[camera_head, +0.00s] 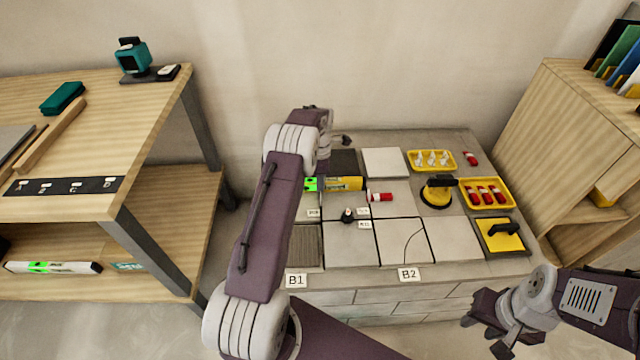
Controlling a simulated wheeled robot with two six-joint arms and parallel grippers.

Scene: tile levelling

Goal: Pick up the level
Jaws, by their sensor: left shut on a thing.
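The level (342,184) is a yellow bar with a bright green patch at its left end. It lies level over the tile bed, and its left end meets the edge of my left forearm. My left gripper (322,172) is at the level and shut on it, with its fingers mostly hidden behind my arm. Whether the level touches the tiles below is not clear. My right gripper (489,328) is at the lower right, in front of the tile bed, open and empty, far from the level.
The tile bed (455,240) holds grey tiles, a yellow suction cup (437,191), yellow trays (487,205) and a yellow trowel-like tool (501,237). A wooden bench (150,100) stands left, with a white bar with green (52,267) on its lower shelf. A wooden cabinet (575,130) stands right.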

